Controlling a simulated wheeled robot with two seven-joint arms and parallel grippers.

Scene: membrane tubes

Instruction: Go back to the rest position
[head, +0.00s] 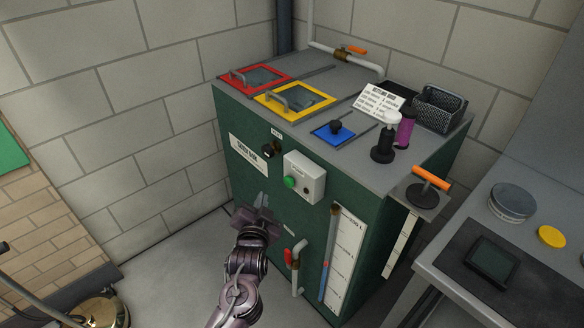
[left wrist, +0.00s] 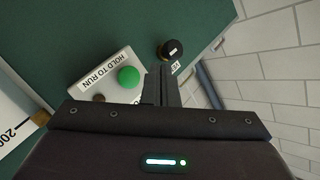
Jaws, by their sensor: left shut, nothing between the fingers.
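My left gripper (head: 262,203) is in front of the green cabinet (head: 235,178), below and left of the white control box (head: 304,177) with its green button (head: 290,182). Its fingers are shut and empty. In the left wrist view, the shut fingers (left wrist: 161,82) point toward the cabinet front, between the green button (left wrist: 128,77) and a black knob (left wrist: 171,50). I cannot tell whether they touch anything. My right gripper is not in view.
The cabinet top has red (head: 255,77), yellow (head: 294,99) and blue (head: 335,133) lids, a black bottle (head: 383,145) and a wire basket (head: 437,108). A red-handled tap (head: 289,257) sticks out low on the front. A grey bench (head: 450,285) stands right.

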